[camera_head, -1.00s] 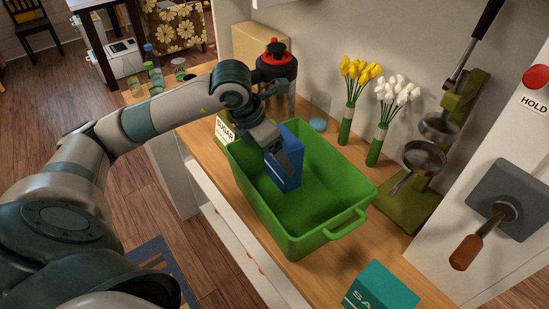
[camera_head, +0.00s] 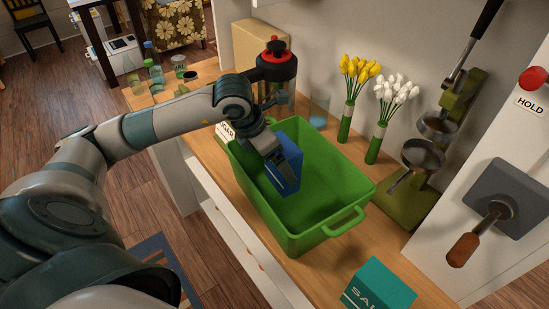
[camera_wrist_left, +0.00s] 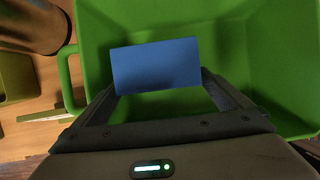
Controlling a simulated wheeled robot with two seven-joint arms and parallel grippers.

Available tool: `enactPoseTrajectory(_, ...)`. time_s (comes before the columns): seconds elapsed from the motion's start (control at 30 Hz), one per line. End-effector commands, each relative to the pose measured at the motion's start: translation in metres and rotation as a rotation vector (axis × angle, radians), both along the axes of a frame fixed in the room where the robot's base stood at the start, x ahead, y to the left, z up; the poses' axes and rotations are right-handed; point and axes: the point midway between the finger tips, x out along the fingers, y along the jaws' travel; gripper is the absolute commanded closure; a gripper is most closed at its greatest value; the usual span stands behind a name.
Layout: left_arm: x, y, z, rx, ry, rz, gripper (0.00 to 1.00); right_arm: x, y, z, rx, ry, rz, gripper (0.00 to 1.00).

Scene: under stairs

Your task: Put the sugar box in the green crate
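A blue box (camera_head: 287,168) is held upright inside the green crate (camera_head: 318,226), toward its far left end. My left gripper (camera_head: 272,155) is shut on its upper part. In the left wrist view, the blue box (camera_wrist_left: 156,66) sits between the two fingers, with the green crate (camera_wrist_left: 262,60) around it. I cannot tell whether its bottom touches the crate floor. No lettering shows on the blue box. A white face lettered SUGAR (camera_head: 226,132) stands just outside the crate's far left end, partly hidden by my arm. My right gripper is not in view.
A teal salt box (camera_head: 378,287) stands near the crate's front right. Yellow flowers (camera_head: 360,72), white flowers (camera_head: 397,90) and a green stand (camera_head: 405,205) line the back. A red-topped device (camera_head: 276,64) and several bottles stand farther left.

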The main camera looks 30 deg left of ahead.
Motion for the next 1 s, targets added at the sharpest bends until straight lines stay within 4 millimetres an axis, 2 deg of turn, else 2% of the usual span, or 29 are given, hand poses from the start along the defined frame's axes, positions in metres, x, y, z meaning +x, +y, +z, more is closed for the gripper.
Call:
enactPoseTrajectory(0.3,0.0,0.0,0.004,0.0,0.0,0.0,0.03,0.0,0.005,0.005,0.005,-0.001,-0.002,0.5)
enactPoseTrajectory(0.37,-0.001,0.001,0.007,0.0,-0.002,0.0,0.03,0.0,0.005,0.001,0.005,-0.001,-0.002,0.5)
enactPoseTrajectory(0.57,-0.01,0.006,0.03,0.002,-0.005,-0.001,0.03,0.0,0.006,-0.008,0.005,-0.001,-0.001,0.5)
enactPoseTrajectory(0.8,-0.025,0.013,0.072,0.001,-0.006,0.0,0.03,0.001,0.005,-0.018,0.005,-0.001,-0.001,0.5)
enactPoseTrajectory(1.0,-0.036,0.017,0.1,0.0,-0.003,0.001,0.03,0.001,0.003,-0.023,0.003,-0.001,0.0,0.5)
